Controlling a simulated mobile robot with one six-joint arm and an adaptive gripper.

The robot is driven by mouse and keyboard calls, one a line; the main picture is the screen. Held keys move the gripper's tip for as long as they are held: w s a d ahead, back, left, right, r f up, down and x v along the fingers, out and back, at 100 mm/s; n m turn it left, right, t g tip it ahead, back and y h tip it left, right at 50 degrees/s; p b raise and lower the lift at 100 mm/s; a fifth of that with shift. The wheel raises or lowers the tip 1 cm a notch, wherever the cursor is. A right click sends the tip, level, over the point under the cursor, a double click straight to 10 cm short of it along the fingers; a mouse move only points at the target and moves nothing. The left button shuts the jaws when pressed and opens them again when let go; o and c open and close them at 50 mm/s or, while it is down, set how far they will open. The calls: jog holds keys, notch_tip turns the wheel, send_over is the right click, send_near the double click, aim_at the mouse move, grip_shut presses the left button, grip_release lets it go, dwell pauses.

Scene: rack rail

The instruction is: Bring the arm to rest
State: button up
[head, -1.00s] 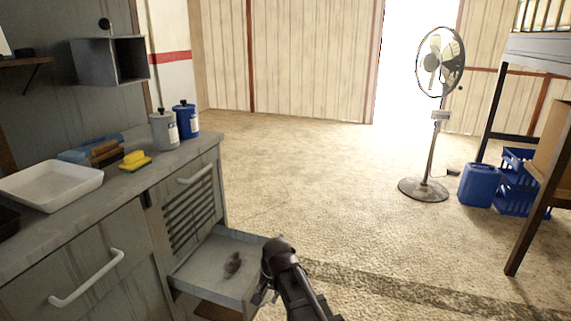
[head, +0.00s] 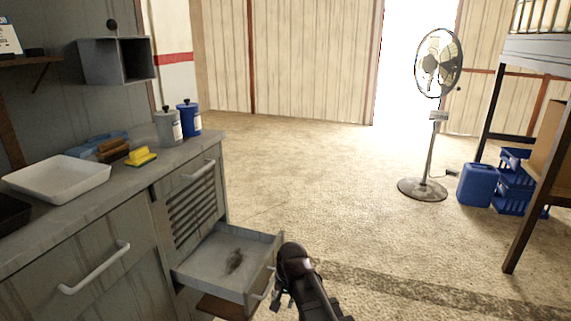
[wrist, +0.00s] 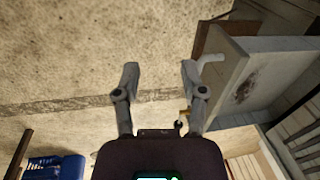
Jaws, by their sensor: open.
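My gripper (wrist: 158,85) is open and empty in the wrist view, its two fingers spread apart over bare floor. The right finger shows close to the white handle of the open drawer (wrist: 270,58); I cannot tell whether they touch. In the head view my arm (head: 300,275) stands just right of the drawer front (head: 262,282), and the fingertips are mostly hidden below the wrist. The drawer (head: 205,268) is pulled out from the grey cabinet and holds only a dark stain.
The counter holds a white tray (head: 58,180), a yellow sponge (head: 141,157), brushes (head: 113,150) and two bottles (head: 188,118). A fan (head: 428,150), a blue canister (head: 477,185) and blue crates (head: 512,185) stand at the right. The middle floor is clear.

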jog(key=s+d+f+n+h+b, duration=0.15)
jog(key=s+d, duration=0.25)
jog(key=d, duration=0.5)
jog(key=s+d+f+n+b, duration=0.1)
jog(key=s+d+f+n, duration=0.15)
jog(key=d, duration=0.55)
notch_tip(320, 180, up, 39)
jog(key=p, duration=3.7)
jog(key=shift+s+d+m+g+p, duration=0.3)
jog(key=shift+s+d+m+p, duration=0.05)
jog(key=shift+d+m+p, duration=0.05)
